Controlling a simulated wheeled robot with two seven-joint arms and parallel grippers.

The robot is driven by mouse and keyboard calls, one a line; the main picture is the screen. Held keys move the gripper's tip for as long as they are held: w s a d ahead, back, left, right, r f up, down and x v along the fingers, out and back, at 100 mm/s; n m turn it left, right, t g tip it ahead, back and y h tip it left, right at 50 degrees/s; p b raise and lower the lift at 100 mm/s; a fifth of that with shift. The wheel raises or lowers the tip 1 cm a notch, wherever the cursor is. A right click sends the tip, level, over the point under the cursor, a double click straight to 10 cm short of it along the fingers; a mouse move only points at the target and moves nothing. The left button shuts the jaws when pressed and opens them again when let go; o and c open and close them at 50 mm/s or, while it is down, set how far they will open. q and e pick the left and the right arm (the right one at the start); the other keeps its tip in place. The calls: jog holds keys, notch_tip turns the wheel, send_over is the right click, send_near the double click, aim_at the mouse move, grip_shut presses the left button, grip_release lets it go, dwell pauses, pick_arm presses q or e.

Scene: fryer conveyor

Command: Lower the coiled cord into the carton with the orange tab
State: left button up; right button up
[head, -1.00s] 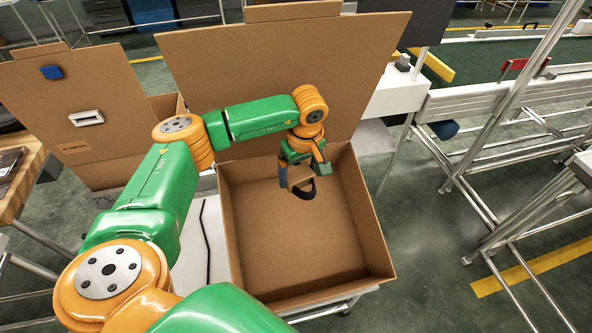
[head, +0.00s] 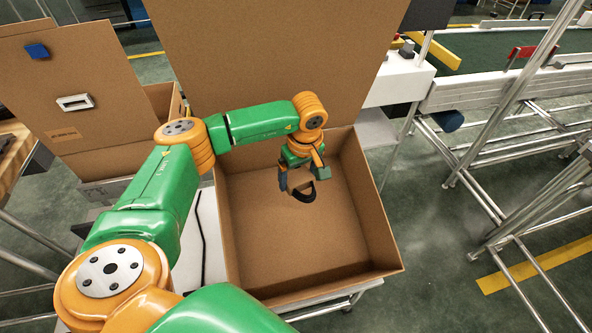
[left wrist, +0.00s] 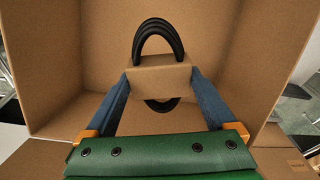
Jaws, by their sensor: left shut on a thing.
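The coiled cord (head: 305,195) is a black loop with a brown cardboard band around its middle. My left gripper (head: 300,185) is shut on that band, one blue-grey finger on each side. In the left wrist view the cord (left wrist: 158,36) loops out beyond the band, and a smaller part shows below it. The open brown carton (head: 240,245) stands under my left gripper. The cord hangs inside the carton's outline, over its empty floor; I cannot tell the exact gap. No orange tab shows on the visible parts of this carton. My right gripper is not in view.
A second open carton (head: 75,100) stands at the left, with a blue tab (head: 37,51) and a white label holder on its raised flap. The middle carton's tall flap (head: 270,60) rises behind my arm. Metal conveyor frames (head: 500,90) stand at the right.

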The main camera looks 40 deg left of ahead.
pick_arm(q)
jog(key=b, duration=1.1)
send_over(297, 219)
jog(key=shift+s+d+f, duration=0.1)
jog(key=shift+d+f, duration=0.05)
jog(key=shift+f, duration=3.25)
jog(key=shift+s+d+f, duration=0.1)
jog(key=shift+d+f, duration=0.05)
jog(key=shift+f, duration=3.25)
jog(key=shift+f+b, duration=0.95)
jog(key=shift+f, duration=0.3)
jog(key=o, duration=1.3)
